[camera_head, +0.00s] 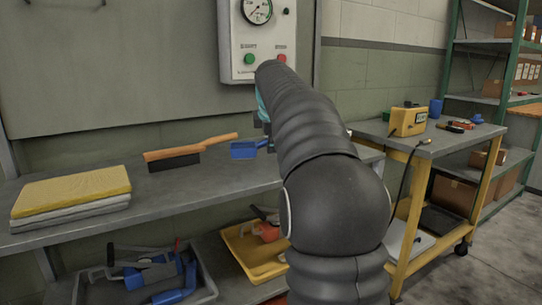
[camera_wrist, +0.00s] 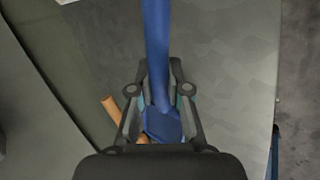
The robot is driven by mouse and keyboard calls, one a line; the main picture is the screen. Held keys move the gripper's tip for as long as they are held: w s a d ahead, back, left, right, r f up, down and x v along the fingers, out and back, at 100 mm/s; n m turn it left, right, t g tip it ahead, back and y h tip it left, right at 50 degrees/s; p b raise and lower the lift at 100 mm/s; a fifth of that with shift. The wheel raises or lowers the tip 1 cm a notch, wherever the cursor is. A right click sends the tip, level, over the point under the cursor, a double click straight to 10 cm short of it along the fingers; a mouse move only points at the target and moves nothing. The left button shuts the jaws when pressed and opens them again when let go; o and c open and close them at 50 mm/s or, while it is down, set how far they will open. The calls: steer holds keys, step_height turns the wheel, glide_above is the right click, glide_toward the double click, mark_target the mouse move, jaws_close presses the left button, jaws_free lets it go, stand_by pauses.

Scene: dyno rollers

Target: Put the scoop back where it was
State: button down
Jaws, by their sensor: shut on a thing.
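The blue scoop (camera_head: 243,150) shows at the back of the grey bench, just right of the brush, partly hidden by my arm. I cannot tell whether it touches the bench. In the wrist view the scoop (camera_wrist: 157,45) runs from the top edge down between the fingers, with a wider blue part low in the grip. My gripper (camera_wrist: 160,92) is shut on it. In the head view my arm hides most of the gripper; only a bit of teal and dark finger shows beside the scoop.
A brush with an orange handle (camera_head: 190,147) lies left of the scoop. Yellow and grey cloths (camera_head: 72,190) are stacked at the bench's left. A grey bin (camera_head: 205,290) and a yellow tray (camera_head: 255,262) sit below. A control panel (camera_head: 262,40) hangs behind. A cart (camera_head: 440,140) stands right.

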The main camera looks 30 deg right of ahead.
steer(key=shift+f, duration=1.7)
steer(key=shift+b, duration=0.3)
steer(key=c, duration=1.1)
jaws_free()
steer(key=shift+c, duration=0.2)
steer(key=p+v, duration=0.1)
steer(key=v, duration=1.1)
